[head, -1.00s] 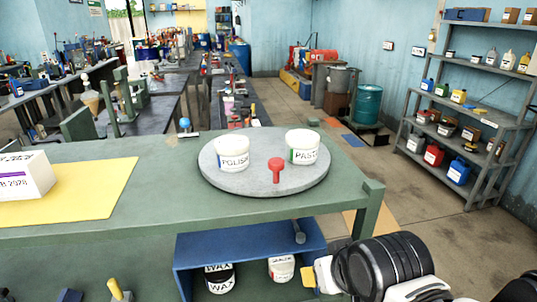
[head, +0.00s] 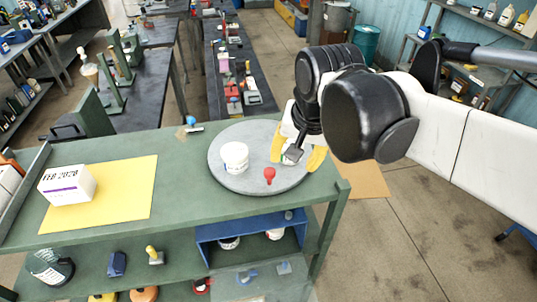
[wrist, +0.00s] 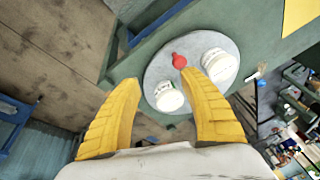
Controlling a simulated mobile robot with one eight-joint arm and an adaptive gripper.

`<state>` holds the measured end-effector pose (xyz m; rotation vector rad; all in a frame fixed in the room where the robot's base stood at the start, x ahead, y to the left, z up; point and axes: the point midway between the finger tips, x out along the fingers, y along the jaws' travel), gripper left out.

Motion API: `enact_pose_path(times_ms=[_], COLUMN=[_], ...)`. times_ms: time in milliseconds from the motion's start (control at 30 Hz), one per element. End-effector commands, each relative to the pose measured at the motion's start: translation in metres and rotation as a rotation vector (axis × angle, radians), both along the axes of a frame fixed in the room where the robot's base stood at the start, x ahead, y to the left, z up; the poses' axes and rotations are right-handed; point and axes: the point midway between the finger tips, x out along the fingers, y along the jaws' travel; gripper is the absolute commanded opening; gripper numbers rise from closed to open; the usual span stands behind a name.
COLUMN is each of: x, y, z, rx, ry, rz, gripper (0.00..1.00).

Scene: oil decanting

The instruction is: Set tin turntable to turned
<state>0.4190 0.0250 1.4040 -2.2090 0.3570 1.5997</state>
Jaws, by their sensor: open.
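The tin turntable (head: 245,137) is a round grey disc on the green bench top. A red knob (head: 269,175) stands near its front edge. One white tin (head: 235,157) stands on its left part. My gripper (head: 297,158) is over the right part of the disc, its yellow fingers apart, and hides the other tin there. In the wrist view that second tin (wrist: 168,97) shows between the open fingers (wrist: 160,80); I cannot tell whether they touch it. The red knob (wrist: 179,61) and the first tin (wrist: 218,64) lie beyond the right fingertip.
A yellow mat (head: 110,205) with a white box (head: 68,184) lies on the bench left of the turntable. A blue shelf unit (head: 212,232) with tins is below the bench top. The bench top between mat and turntable is clear.

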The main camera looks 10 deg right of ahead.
Motion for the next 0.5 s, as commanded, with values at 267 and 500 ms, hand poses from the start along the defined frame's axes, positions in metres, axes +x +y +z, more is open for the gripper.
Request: enact_pose_path(times_ms=[267, 500], x=[0.060, 0.073], y=[0.029, 0.038], z=[-0.003, -0.011], rx=[0.064, 0.061], ry=[0.255, 0.322], rz=[-0.380, -0.503], gripper=[0.51, 0.51])
